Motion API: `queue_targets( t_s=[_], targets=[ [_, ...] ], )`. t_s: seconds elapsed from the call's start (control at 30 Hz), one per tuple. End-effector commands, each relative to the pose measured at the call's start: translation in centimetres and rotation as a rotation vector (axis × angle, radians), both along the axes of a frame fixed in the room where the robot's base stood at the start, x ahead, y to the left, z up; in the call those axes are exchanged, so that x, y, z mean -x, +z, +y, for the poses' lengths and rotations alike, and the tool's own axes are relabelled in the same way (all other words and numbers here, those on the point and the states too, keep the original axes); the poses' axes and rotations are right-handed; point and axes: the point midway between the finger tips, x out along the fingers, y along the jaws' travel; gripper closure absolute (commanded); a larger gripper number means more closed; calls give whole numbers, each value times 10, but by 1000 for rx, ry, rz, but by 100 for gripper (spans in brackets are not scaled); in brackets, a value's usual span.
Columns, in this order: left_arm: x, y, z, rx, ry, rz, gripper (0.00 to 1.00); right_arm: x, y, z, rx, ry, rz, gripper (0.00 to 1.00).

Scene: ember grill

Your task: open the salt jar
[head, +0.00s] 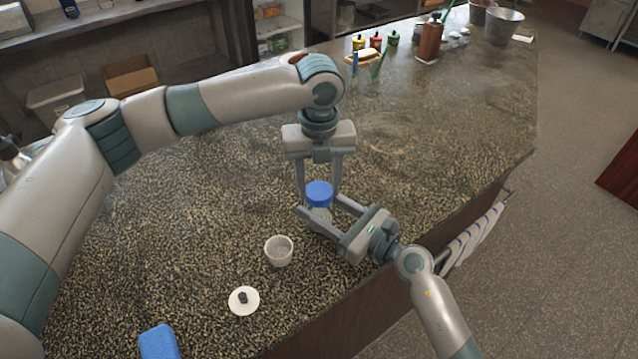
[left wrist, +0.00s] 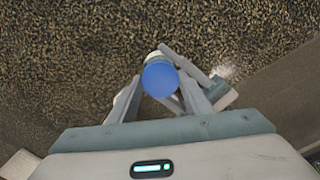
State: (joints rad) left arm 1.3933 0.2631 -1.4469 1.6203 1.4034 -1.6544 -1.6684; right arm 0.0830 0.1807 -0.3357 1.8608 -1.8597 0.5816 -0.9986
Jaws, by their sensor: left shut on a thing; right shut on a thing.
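The salt jar (head: 320,214) stands near the front edge of the speckled counter, a clear body with a blue lid (head: 319,194) on top. My left gripper (head: 318,190) comes down from above and is shut on the blue lid, one finger on each side. The lid also shows in the left wrist view (left wrist: 160,79), between the fingers (left wrist: 160,95). My right gripper (head: 318,212) reaches in from the right and is shut on the jar's body below the lid. The lid appears to sit on the jar; any gap between them is hard to see.
A small white cup (head: 279,251) and a white round lid with a dark knob (head: 244,300) are on the counter in front. A blue block (head: 158,342) is at the near edge. Colored jars (head: 376,41), a wooden block (head: 429,42) and a metal bucket (head: 502,26) stand far back.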

Motion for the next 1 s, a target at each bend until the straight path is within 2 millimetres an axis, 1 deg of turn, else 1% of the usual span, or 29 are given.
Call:
queue_targets(
  t_s=[0.1, 1.0],
  targets=[
    [0, 0, 0, 0, 178, 0, 82, 0, 0, 0, 0, 0, 0, 100],
    [0, 1, 0, 1, 1587, 1, 82, 0, 0, 0, 0, 0, 0, 100]
  ],
)
